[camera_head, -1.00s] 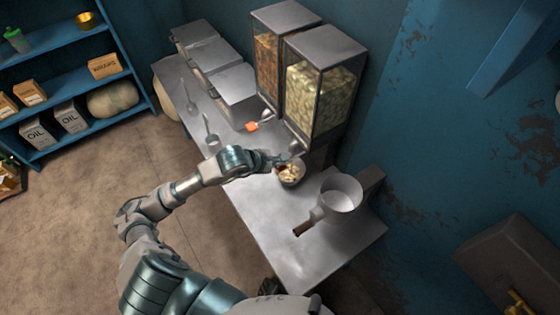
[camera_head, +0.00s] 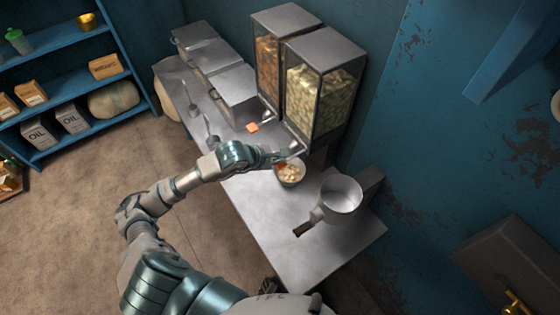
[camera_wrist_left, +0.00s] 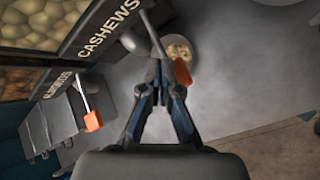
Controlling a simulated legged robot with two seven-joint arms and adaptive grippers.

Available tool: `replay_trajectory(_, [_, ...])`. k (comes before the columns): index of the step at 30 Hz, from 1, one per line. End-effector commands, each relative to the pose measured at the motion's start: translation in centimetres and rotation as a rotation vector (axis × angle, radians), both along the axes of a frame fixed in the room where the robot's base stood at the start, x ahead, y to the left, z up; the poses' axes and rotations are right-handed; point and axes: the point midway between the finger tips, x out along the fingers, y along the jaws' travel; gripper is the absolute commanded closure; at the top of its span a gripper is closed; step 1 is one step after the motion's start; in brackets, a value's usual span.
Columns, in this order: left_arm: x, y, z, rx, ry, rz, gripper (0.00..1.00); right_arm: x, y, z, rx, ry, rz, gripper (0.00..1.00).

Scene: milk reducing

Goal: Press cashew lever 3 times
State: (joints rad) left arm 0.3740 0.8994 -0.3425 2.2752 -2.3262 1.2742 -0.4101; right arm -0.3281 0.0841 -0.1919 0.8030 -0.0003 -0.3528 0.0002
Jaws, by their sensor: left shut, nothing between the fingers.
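The cashew dispenser (camera_head: 318,98) is a tall clear-fronted box of pale nuts; its CASHEWS label (camera_wrist_left: 108,30) reads in the left wrist view. Its lever (camera_wrist_left: 182,72) has an orange paddle, right beside my left gripper's fingertips; I cannot tell whether they touch. My left gripper (camera_wrist_left: 160,72) is shut and empty; in the head view, it is under the dispenser's spout (camera_head: 298,149). A bowl (camera_head: 291,183) holding pale nuts stands below the spout, and part of it shows past the fingertips in the wrist view (camera_wrist_left: 179,50). My right gripper is not in view.
The almond dispenser (camera_head: 272,60), with its own orange lever (camera_head: 253,127), stands beside the cashew one. A metal pot (camera_head: 341,195) is at the right of the metal table (camera_head: 265,222). Lidded metal containers (camera_head: 236,92) stand farther back; the table's front middle is bare.

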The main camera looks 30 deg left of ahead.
Motion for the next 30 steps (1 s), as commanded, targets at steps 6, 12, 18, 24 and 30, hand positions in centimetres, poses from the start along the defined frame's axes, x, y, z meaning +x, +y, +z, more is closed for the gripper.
replay_trajectory(6, [0.0, 0.0, 0.7, -0.001, -0.001, 0.000, 1.00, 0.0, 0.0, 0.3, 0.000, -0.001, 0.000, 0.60])
replay_trajectory(12, [0.0, 0.0, 0.7, -0.001, -0.001, 0.000, 1.00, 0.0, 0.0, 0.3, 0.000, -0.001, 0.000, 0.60])
replay_trajectory(18, [0.0, 0.0, 1.8, 0.000, -0.004, 0.000, 1.00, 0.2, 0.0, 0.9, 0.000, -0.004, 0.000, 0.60])
replay_trajectory(24, [0.0, 0.0, 3.9, 0.001, -0.004, 0.000, 1.00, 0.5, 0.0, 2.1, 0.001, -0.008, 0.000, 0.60])
replay_trajectory(30, [0.0, 0.0, 5.6, 0.000, -0.003, -0.001, 1.00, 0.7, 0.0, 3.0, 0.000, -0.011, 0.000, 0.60])
